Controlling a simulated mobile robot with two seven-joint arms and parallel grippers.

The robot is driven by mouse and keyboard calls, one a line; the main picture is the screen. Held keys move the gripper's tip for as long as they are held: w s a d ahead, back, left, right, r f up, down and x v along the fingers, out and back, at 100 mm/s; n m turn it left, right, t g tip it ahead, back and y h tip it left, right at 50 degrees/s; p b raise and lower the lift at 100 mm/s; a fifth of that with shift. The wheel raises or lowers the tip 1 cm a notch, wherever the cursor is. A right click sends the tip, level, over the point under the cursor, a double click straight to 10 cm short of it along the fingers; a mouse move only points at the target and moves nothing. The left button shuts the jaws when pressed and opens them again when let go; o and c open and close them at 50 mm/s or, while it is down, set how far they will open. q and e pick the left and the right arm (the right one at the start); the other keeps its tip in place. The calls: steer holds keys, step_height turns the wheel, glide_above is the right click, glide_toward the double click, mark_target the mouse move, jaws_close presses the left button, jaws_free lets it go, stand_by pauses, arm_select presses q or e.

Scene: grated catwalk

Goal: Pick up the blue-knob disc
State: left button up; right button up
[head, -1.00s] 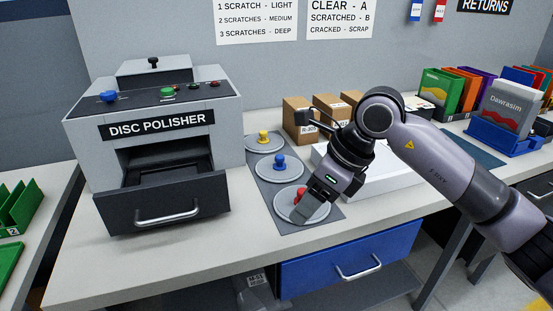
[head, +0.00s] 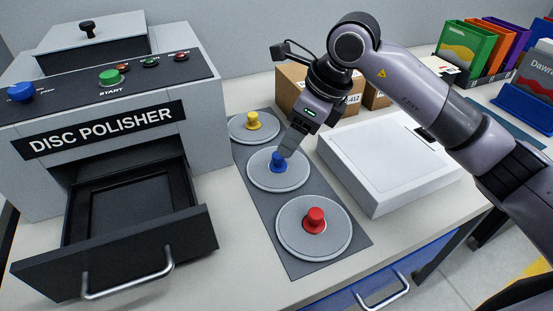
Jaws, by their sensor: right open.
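The blue-knob disc (head: 267,178) is a round grey disc with a blue knob, lying in the middle of a dark mat (head: 333,257). The yellow-knob disc (head: 241,130) lies behind it and the red-knob disc (head: 300,241) in front of it. My right gripper (head: 285,153) comes in from the upper right, with its fingertips at the blue knob. It is open; the fingers overlap the knob's right side in the picture, and I cannot tell whether they touch it. My left gripper is not in view.
The disc polisher (head: 110,125) stands at left with its drawer (head: 120,250) pulled open. A white box (head: 388,158) lies close to the right of the mat. Cardboard boxes (head: 292,86) stand behind my right gripper. Coloured folders (head: 470,50) stand at the far right.

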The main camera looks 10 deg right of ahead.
mark_target(278, 162)
steer(key=x, duration=0.5)
steer(key=shift+w+a+f+p, duration=0.1)
steer(key=shift+w+a+p, duration=0.1)
steer(key=shift+a+p, duration=0.15)
steer(key=shift+c, duration=0.4)
jaws_close()
